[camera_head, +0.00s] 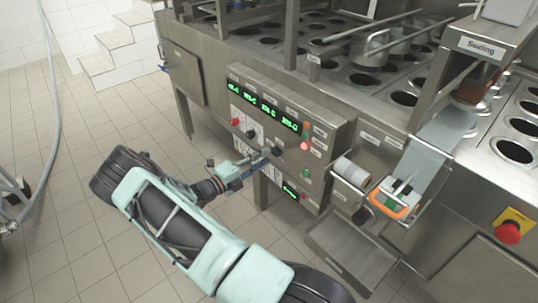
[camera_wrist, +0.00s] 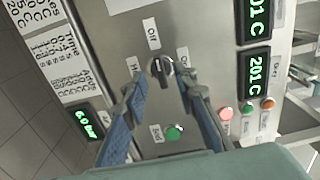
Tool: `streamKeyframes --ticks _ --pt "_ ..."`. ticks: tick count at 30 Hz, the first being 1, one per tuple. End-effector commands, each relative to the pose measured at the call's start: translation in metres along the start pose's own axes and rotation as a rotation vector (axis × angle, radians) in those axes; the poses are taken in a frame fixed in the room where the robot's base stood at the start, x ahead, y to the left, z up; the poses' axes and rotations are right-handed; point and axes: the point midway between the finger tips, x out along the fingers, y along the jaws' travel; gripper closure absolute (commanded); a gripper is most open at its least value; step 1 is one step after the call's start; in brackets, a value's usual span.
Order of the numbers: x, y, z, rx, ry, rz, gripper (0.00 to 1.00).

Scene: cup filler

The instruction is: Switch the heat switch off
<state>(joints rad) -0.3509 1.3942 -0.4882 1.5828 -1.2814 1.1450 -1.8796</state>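I cannot tell for sure which way the knob points. My gripper (camera_wrist: 163,84) is open, its two blue fingers either side of the knob with gaps visible. In the head view my gripper (camera_head: 268,155) is at the lower part of the panel, close to a dark knob (camera_head: 277,149).
A green button (camera_wrist: 174,132) lies below the knob between my fingers. Green displays (camera_wrist: 257,75) and red, green and orange lights (camera_wrist: 226,113) sit to the right. A small display (camera_wrist: 88,121) is at left. In the head view a red emergency button (camera_head: 508,232) is far right.

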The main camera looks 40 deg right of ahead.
Motion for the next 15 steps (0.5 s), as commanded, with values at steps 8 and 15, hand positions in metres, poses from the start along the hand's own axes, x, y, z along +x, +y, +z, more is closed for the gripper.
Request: streamKeyframes --ticks 8,15 --pt "-0.060 0.001 0.000 -0.001 -0.002 0.002 0.74" --pt "-0.084 0.001 -0.001 -0.002 0.001 0.001 0.74"
